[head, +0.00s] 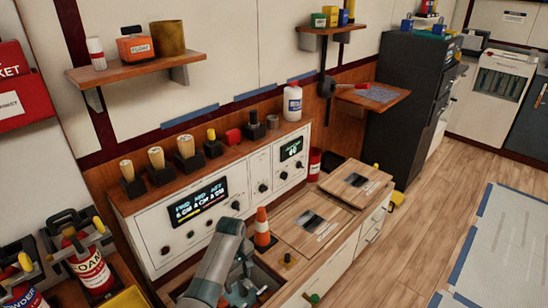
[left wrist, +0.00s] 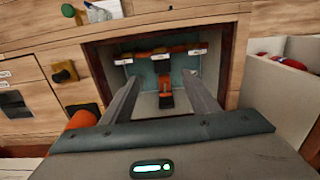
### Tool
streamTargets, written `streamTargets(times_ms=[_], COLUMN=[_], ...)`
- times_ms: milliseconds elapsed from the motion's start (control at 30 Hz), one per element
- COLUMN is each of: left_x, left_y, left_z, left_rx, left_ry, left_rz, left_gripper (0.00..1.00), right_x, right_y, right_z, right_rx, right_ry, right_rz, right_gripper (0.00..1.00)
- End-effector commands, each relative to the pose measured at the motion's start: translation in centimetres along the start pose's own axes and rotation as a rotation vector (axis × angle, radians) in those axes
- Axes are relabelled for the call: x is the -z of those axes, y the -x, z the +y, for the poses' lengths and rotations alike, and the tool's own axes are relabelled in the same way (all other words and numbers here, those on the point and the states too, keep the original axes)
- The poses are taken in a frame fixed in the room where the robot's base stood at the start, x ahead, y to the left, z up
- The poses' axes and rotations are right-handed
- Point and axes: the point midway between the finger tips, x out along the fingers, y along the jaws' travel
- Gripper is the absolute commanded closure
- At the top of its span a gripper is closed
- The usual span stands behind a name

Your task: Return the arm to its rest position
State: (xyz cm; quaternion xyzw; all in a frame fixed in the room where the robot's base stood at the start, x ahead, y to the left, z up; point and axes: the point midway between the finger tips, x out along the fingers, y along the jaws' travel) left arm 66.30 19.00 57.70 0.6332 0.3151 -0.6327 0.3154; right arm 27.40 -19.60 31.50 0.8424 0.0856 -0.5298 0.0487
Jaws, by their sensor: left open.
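My left arm (head: 222,262) comes in from the bottom of the head view. My left gripper (head: 243,291) is low over a recess in the counter, and the arm partly hides it. In the left wrist view the two fingers of my left gripper (left wrist: 161,80) stand wide apart, with nothing held between them. They point at a recessed box (left wrist: 218,60) with a row of small labelled switches along its far side. An orange and black switch (left wrist: 165,95) sits in the box, seen between the fingers. My right gripper is not in view.
A white control panel (head: 150,246) with knobs and displays rises behind. Wooden lids (head: 355,181) lie on the counter to the right. A red extinguisher (head: 92,272) is at left. Open floor lies at right.

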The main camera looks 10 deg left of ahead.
Motion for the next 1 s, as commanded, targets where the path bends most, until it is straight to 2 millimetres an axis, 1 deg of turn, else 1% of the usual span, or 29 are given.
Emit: streamTargets(times_ms=[167, 267, 367, 467, 533, 667, 700, 867, 1000], left_x=[-0.4, -1.0, -2.0, -3.2, -4.4, -6.7, -7.4, -10.6, -13.5], left_y=[-0.6, -1.4, -2.3, -3.2, -3.7, -4.0, -4.0, -3.1, -1.3], left_z=[-0.8, -2.1, -4.1, -6.7, -8.8, -12.9, -14.2, -19.2, -23.6], left_rx=[-0.005, -0.013, -0.025, -0.04, -0.051, -0.069, -0.074, -0.092, -0.105], left_ry=[-0.023, -0.062, -0.121, -0.2, -0.263, -0.385, -0.423, -0.576, -0.713], left_rz=[0.005, 0.012, 0.025, 0.045, 0.06, 0.092, 0.102, 0.144, 0.183], left_gripper=[0.45, 0.45, 0.45, 0.45, 0.45, 0.45, 0.45, 0.45, 0.45], right_x=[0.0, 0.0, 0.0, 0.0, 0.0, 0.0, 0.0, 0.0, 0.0], right_y=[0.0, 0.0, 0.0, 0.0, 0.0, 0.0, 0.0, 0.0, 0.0], right_z=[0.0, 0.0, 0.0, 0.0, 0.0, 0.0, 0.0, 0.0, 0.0], right_rx=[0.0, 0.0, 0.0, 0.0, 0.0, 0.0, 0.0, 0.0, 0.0], right_ry=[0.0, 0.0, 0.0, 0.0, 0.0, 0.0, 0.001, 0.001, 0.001], right_rz=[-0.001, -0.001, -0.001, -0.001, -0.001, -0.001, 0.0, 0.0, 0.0], right_gripper=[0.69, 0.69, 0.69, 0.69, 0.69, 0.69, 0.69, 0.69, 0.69])
